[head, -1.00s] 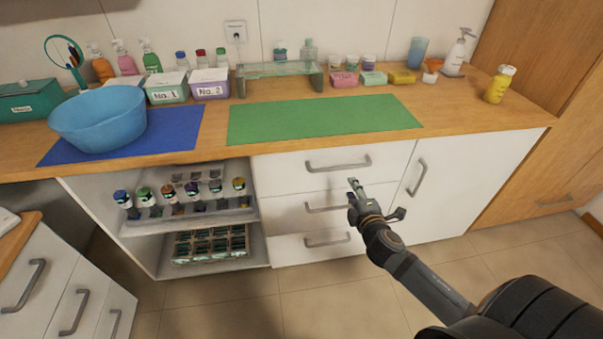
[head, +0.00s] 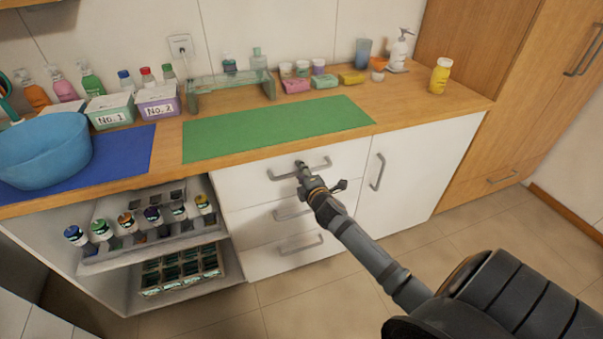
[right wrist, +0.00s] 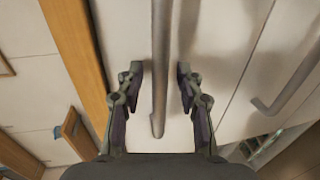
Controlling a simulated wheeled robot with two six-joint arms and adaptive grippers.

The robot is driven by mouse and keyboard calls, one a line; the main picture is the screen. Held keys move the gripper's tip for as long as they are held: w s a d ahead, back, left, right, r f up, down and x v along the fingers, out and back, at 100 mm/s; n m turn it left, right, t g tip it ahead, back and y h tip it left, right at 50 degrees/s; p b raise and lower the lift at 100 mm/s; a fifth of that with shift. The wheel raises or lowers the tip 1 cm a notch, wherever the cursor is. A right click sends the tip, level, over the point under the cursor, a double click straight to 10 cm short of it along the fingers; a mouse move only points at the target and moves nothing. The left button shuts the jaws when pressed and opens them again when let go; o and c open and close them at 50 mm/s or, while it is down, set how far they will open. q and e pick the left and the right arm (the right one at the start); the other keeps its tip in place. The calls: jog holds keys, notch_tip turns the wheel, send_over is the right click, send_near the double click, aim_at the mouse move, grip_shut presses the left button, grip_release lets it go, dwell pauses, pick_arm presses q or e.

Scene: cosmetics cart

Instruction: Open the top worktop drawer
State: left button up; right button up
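The top worktop drawer (head: 245,184) is shut, flush with the white cabinet front under the green mat. Its grey bar handle (head: 283,175) runs across the drawer front. My right gripper (head: 302,167) is at this handle, near the middle of the bar. In the right wrist view the gripper (right wrist: 160,95) is open, with one finger on each side of the handle (right wrist: 160,60). Gaps show between both fingers and the bar. My left gripper is not in view.
Two more drawers with handles (head: 300,245) lie below. A cabinet door with its handle (head: 377,172) is to the right. Open shelves with bottles (head: 153,216) are to the left. The floor (head: 420,255) in front is clear.

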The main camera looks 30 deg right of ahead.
grip_shut()
dwell(0.5)
